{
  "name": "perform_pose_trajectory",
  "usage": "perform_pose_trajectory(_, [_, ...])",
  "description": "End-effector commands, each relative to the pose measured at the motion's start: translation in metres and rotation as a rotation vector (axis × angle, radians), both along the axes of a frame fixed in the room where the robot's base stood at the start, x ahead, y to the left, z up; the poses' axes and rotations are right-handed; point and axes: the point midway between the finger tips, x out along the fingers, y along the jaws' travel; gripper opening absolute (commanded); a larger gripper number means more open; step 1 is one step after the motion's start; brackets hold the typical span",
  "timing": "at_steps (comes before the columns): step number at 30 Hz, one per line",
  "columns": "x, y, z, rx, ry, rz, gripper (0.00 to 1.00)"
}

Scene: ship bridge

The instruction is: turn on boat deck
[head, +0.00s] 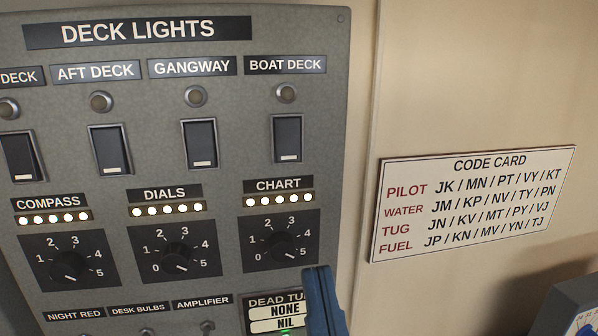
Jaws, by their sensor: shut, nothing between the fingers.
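Gangway (199,144) and aft deck (110,149) rockers sit to the left. Below are the compass, dials and chart knobs (280,247) with lit rows of small lamps. A code card (473,203) is on the wall at right. A dark box (575,305) stands at bottom right.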

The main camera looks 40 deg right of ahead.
Motion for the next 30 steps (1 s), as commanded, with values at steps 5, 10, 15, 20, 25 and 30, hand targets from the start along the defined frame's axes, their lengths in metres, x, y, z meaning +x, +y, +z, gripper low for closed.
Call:
perform_pose_trajectory(5, [0.0,0.0,0.0,-0.001,0.0,0.001,0.0])
perform_pose_trajectory(10, [0.004,-0.001,0.003,0.0,-0.001,0.001,0.0])
perform_pose_trajectory(15, [0.013,-0.007,0.011,0.0,-0.005,-0.001,0.0])
perform_pose_trajectory(20, [0.024,-0.01,0.016,-0.001,-0.006,0.003,0.0])
perform_pose_trajectory(25, [0.031,-0.014,0.023,-0.002,-0.006,0.003,0.0])
perform_pose_trajectory(30, [0.042,-0.02,0.039,0.0,-0.003,0.001,0.0])
